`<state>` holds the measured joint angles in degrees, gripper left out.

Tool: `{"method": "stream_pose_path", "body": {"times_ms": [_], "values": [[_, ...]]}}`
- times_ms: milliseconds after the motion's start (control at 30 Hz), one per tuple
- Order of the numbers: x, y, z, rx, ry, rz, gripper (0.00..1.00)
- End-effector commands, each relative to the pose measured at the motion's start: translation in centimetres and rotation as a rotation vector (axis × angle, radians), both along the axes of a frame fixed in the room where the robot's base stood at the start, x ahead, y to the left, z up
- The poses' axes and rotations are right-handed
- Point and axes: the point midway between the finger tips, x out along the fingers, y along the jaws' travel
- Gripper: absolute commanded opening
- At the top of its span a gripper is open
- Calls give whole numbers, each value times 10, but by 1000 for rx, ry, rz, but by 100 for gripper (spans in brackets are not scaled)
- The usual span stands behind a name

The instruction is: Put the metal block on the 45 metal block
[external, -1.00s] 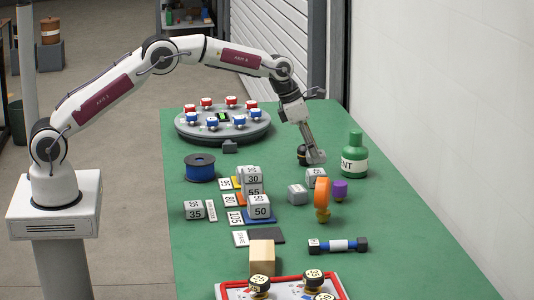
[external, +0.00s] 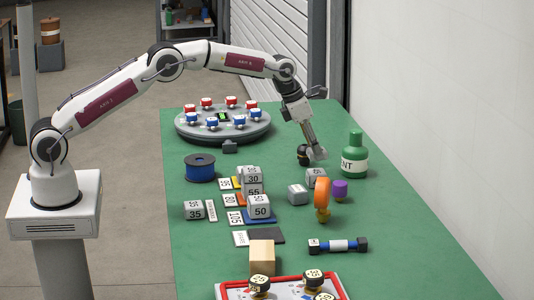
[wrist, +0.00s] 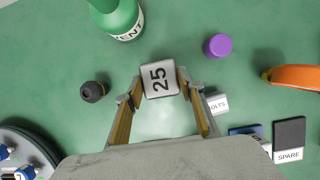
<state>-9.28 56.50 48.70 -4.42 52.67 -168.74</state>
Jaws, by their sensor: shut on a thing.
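A metal block (wrist: 160,80) marked 25 sits between my gripper's (wrist: 161,84) two fingertips in the wrist view, with the fingers shut on its sides. In the external view my gripper (external: 316,155) points down at this block (external: 316,174), which is low at the table; whether it touches the table I cannot tell. Further left are metal blocks marked 30 (external: 253,177), 55 (external: 253,191), 50 (external: 260,207) and 35 (external: 194,211). No 45 marking is readable.
A green bottle (external: 354,156), a purple cylinder (external: 340,188) and an orange part (external: 322,194) stand close to my gripper. A small black knob (wrist: 94,91) lies beside it. A round turntable (external: 223,124) is at back left. The right side of the table is mostly clear.

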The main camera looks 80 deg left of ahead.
Motion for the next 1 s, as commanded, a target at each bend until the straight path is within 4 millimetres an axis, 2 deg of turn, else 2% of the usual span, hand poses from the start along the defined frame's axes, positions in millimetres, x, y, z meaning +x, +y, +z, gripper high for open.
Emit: {"method": "stream_pose_path", "body": {"times_ms": [400, 967, 1000], "values": [[0, 0, -38, 0, -1, 0, 12], [0, 0, -44, 0, -1, 0, 12], [0, 0, -45, 0, 0, 0, 44]]}}
